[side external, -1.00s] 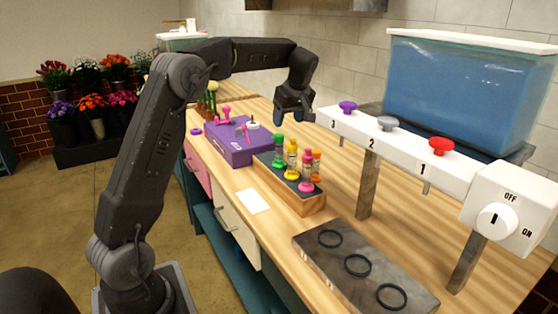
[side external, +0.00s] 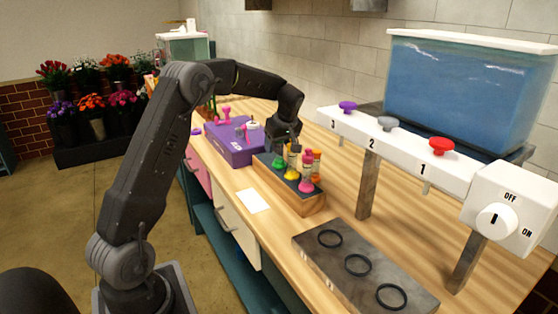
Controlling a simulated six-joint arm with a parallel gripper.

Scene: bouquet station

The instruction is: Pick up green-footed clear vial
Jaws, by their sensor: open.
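The green-footed clear vial (side external: 279,166) stands in the wooden rack (side external: 297,204) at its far left end. Its green foot shows, while its upper part is hidden by my gripper. My gripper (side external: 284,146) is open and points down at the top of this vial, with the fingers close to or around it. I cannot tell whether the fingers touch it.
A yellow-footed vial (side external: 291,173), a pink-footed vial (side external: 306,186) and an orange one (side external: 316,165) stand close by in the rack. A purple box (side external: 235,152) lies behind it. A numbered white dispenser bar (side external: 385,140) is to the right. A white card (side external: 253,200) lies in front.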

